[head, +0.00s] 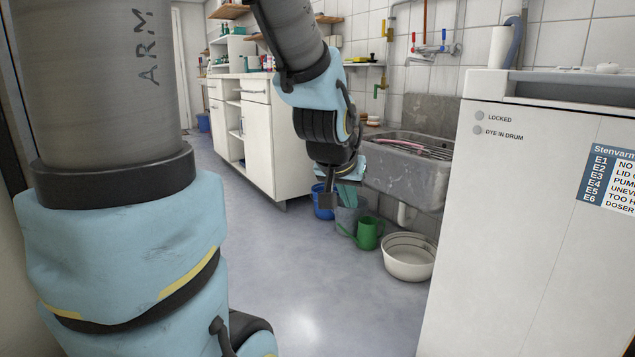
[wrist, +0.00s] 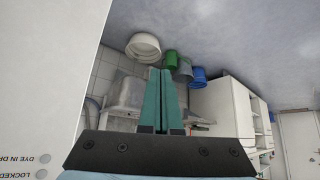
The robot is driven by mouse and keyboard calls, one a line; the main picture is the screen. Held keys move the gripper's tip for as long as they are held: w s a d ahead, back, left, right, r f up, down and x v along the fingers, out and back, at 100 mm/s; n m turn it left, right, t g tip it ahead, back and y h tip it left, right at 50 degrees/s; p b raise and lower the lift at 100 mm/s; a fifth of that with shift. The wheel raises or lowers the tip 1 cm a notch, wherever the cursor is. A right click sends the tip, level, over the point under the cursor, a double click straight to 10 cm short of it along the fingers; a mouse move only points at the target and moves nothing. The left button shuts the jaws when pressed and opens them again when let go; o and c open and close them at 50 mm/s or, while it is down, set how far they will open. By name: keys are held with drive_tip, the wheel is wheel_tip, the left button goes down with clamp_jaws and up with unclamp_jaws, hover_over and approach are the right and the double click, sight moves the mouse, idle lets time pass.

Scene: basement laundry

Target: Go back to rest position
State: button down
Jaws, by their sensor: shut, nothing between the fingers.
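My gripper (wrist: 160,100) shows in the wrist view as two teal fingers pressed together, with nothing between them. In the head view my gripper (head: 337,200) hangs at the end of my arm, in front of the buckets and to the left of the grey stone sink (head: 408,170). It is apart from the floor. The wrist view is upside down, with the floor at the top. My arm's large links fill the left side of the head view and hide what lies behind them.
A white machine (head: 540,220) stands close on the right. A white basin (head: 409,258), a green watering can (head: 367,233) and a blue bucket (head: 323,203) stand on the floor near the sink. White cabinets (head: 265,140) line the back. The middle floor (head: 310,280) is clear.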

drive_tip(key=s+a+f+n+g+y+p, duration=0.1)
drive_tip(key=s+a+f+n+g, duration=0.2)
drive_tip(key=a, duration=0.4)
drive_tip(key=s+a+f+g+y, duration=0.2)
drive_tip(key=s+a+f, duration=0.3)
drive_tip(key=a, duration=0.1)
wheel_tip(320, 180, up, 38)
drive_tip(key=p, duration=3.8)
drive_tip(key=shift+w, duration=0.2)
drive_tip(key=shift+f, duration=0.1)
